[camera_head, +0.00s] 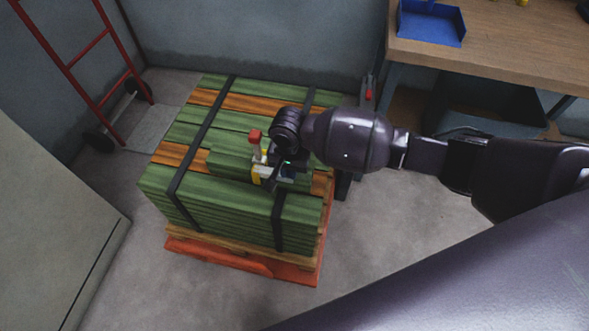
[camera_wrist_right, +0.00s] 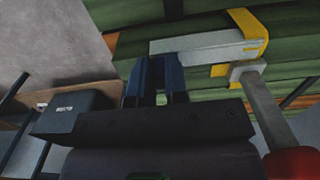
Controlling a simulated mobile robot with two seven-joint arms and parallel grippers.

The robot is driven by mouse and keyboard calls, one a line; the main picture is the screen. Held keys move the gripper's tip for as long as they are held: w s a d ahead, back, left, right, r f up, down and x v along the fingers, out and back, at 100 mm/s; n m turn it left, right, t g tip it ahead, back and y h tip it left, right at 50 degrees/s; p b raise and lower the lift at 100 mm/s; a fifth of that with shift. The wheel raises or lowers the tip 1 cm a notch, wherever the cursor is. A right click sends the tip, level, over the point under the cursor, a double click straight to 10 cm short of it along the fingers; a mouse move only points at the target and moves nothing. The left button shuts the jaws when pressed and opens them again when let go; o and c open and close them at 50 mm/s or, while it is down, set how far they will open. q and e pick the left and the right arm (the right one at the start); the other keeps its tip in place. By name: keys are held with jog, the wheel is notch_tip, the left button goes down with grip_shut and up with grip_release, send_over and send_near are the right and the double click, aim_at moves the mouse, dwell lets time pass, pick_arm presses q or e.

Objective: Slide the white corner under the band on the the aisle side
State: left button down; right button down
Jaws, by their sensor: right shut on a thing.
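The stack of green and orange boards (camera_head: 185,150) is tied by two black bands, a left band (camera_head: 200,140) and a right band (camera_head: 278,222). My right gripper (camera_head: 272,170) is over the stack's near right part, close to the right band. In the right wrist view, its blue fingers (camera_wrist_right: 158,78) are shut on a pale grey-white bar (camera_wrist_right: 200,48) with yellow fittings and a red-ended handle (camera_wrist_right: 265,105), like a clamp. The bar is low over the green boards; contact is unclear. I cannot make out a separate white corner. My left gripper is out of view.
The stack rests on an orange pallet (camera_head: 245,262). A workbench (camera_head: 500,58) with a blue tray (camera_head: 432,22) stands at the right back. A red hand truck (camera_head: 85,50) stands at the left, a grey cabinet (camera_head: 50,210) nearer. Bare floor (camera_head: 365,265) lies right of the pallet.

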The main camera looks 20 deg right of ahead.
jog(key=shift+w+a, duration=0.4)
jog(key=shift+a, duration=0.2)
jog(key=shift+w+a, duration=0.35)
jog(key=shift+a, duration=0.2)
jog(key=c, duration=1.1)
grip_release()
jog(key=shift+o, duration=0.2)
